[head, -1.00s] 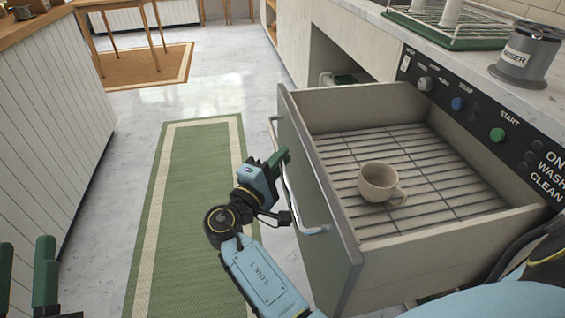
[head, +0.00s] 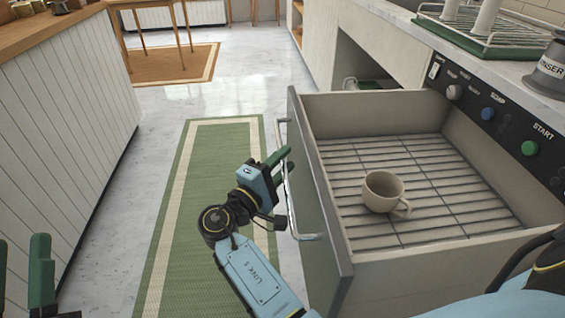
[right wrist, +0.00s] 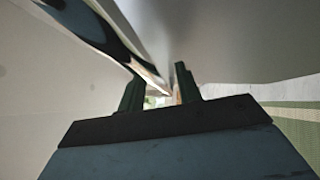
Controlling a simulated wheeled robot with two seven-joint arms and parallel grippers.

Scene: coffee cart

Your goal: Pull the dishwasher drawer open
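The dishwasher drawer (head: 335,215) is well out from its cabinet. Its wire rack floor holds a beige mug (head: 381,188), upright near the middle. A shiny bar handle (head: 293,205) runs along the drawer's front. My left gripper (head: 22,270) is at the lower left edge, empty, with fingers apart.
A control panel (head: 495,115) with coloured buttons sits above the drawer. A green-based rack (head: 480,40) and a grey rinser container (head: 548,68) stand on the counter. A green mat (head: 205,200) covers the floor in front. A white panelled counter (head: 75,120) stands at left.

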